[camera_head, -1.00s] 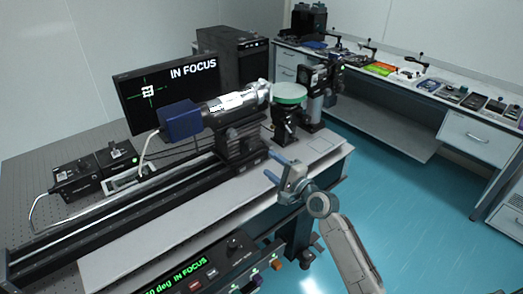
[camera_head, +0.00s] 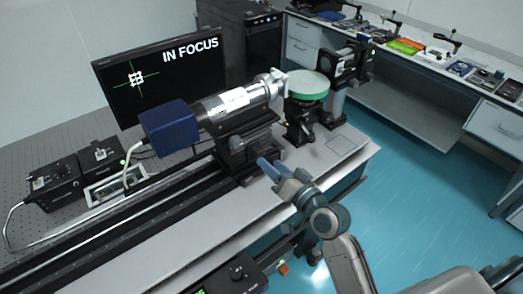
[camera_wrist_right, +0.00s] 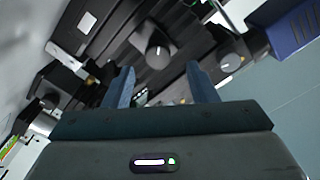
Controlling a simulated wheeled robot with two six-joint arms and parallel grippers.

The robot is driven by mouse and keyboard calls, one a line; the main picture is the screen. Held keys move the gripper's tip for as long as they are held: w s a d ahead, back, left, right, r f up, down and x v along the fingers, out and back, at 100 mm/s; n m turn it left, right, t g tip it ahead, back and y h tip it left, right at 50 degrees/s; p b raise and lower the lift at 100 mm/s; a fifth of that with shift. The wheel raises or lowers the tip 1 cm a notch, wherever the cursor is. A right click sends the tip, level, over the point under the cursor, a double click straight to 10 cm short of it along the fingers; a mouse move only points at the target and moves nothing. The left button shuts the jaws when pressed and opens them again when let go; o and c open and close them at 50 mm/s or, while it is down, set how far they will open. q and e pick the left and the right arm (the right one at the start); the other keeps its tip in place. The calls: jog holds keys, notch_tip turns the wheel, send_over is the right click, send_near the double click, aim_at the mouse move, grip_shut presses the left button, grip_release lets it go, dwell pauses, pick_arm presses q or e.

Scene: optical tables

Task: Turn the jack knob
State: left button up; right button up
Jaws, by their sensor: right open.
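The dark jack knob (camera_wrist_right: 153,52), a round knob with a white mark, shows in the right wrist view ahead of my right gripper (camera_wrist_right: 162,84). The two blue fingers are apart, with nothing between their tips, and the knob lies beyond them. In the head view my right gripper (camera_head: 274,170) is at the front side of the black jack (camera_head: 243,148) under the camera tube; the knob cannot be made out there. The screen (camera_head: 160,78) reads "IN FOCUS" with a white pattern on a green cross. My left gripper is not in view.
A blue camera (camera_head: 170,128) with a silver tube (camera_head: 235,100) sits above the black rail (camera_head: 130,222). A green-rimmed round plate (camera_head: 308,86) stands right of it. A control box (camera_head: 236,278) is at the front edge. Blue floor (camera_head: 420,190) is open at right.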

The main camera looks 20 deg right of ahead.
aim_at(262, 155)
jog(key=p+x, duration=0.1)
jog(key=x, duration=0.4)
jog(key=shift+w+d, duration=0.1)
jog(key=shift+w, duration=0.15)
jog(key=shift+f, duration=0.1)
jog(key=c, duration=1)
jog(key=shift+o, duration=0.2)
jog(key=shift+m+p, duration=0.4)
jog(key=shift+m, duration=0.1)
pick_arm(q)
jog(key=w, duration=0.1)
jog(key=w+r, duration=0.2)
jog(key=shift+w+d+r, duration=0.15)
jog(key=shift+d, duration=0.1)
